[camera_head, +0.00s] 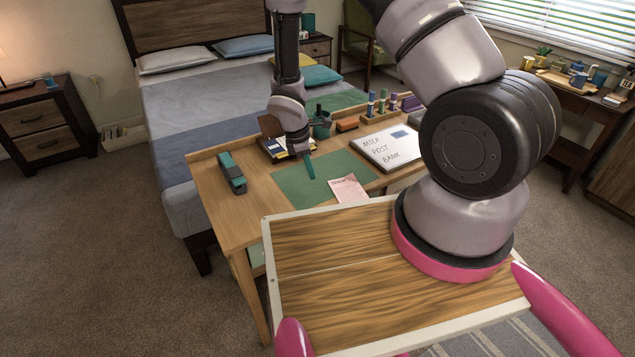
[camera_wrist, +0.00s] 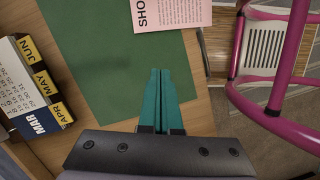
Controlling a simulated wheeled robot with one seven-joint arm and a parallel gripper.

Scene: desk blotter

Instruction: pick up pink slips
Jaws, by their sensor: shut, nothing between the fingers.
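A pink slip (camera_head: 348,189) with print on it lies on the right front part of the green desk blotter (camera_head: 294,187). In the wrist view the pink slip (camera_wrist: 171,14) shows at the top, with large dark letters along its left side, and runs out of the frame. My gripper (camera_head: 309,166) is above the blotter, up and left of the slip. In the wrist view my gripper (camera_wrist: 159,74) has its two teal fingers closed together and empty. The fingertips point toward the slip but are apart from it in the picture. Only one slip shows clearly.
A teal stapler-like object (camera_head: 231,173) is on the left of the desk. A calendar block (camera_wrist: 30,85) is left of the blotter. A binder marked "MILK POST BANK" (camera_head: 388,149) lies to the right. A cup (camera_head: 320,125) and several upright markers stand behind. The left blotter is clear.

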